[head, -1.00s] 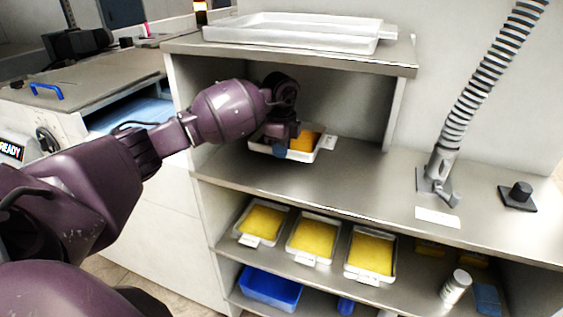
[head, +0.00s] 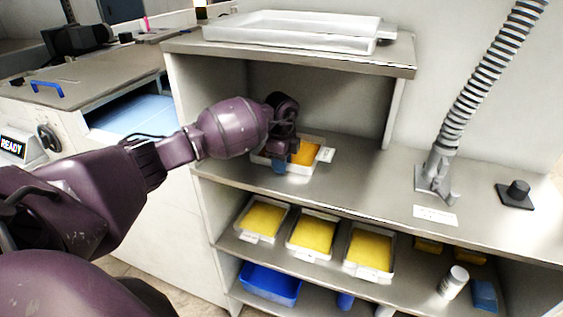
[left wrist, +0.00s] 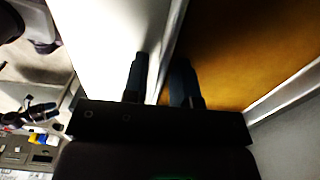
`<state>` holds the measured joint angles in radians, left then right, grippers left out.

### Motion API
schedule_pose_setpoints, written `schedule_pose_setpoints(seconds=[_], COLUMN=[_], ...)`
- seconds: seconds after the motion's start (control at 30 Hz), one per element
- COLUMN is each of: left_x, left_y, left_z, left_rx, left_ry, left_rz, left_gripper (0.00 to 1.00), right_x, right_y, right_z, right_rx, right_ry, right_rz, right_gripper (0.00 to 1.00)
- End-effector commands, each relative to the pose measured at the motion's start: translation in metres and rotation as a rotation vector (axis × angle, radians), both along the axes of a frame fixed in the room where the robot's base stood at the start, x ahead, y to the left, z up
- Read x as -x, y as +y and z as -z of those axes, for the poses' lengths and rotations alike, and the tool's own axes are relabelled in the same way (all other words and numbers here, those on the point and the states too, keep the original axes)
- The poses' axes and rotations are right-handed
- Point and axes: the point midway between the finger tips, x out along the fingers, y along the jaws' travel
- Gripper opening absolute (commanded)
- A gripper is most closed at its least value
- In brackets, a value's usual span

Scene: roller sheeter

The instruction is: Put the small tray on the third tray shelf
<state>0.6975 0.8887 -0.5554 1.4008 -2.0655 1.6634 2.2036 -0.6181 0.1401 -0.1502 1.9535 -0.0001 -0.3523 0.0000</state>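The small tray (head: 298,167), a pale metal tray with yellow-orange contents and a white label tag, is in the open bay under the top board in the head view. It is level, at or just above the steel surface (head: 345,180); contact is unclear. My left gripper (head: 279,163) is at its near-left side. In the left wrist view, the gripper's dark fingers (left wrist: 160,82) straddle the tray's rim (left wrist: 172,40), shut on it. Which level counts as the third tray shelf is not marked.
A large empty tray (head: 290,42) lies on the top board. Three yellow-filled trays (head: 312,233) stand on the lower shelf (head: 400,288), above a blue bin (head: 268,287). A ribbed hose (head: 480,90) stands at right.

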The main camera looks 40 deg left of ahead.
Motion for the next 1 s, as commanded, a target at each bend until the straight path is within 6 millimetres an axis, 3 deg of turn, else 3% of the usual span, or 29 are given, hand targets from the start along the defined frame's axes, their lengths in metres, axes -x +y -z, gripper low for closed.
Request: schedule_pose_setpoints(seconds=[0.37, 0.8, 1.0], left_x=[0.0, 0.0, 0.0], left_y=[0.0, 0.0, 0.0], left_z=[-0.004, -0.063, -0.077], left_rx=[0.0, -0.001, 0.001], left_ry=[0.0, -0.003, -0.001], left_rz=[0.0, 0.0, 0.001], left_gripper=[0.32, 0.32, 0.32], right_x=[0.0, -0.004, -0.007], right_y=[0.0, 0.001, 0.001], right_z=[-0.004, 0.005, 0.002], right_rx=[0.0, 0.0, 0.0], right_ry=[-0.002, -0.013, -0.023], right_rz=[0.0, -0.001, -0.002], right_gripper=[0.74, 0.74, 0.74])
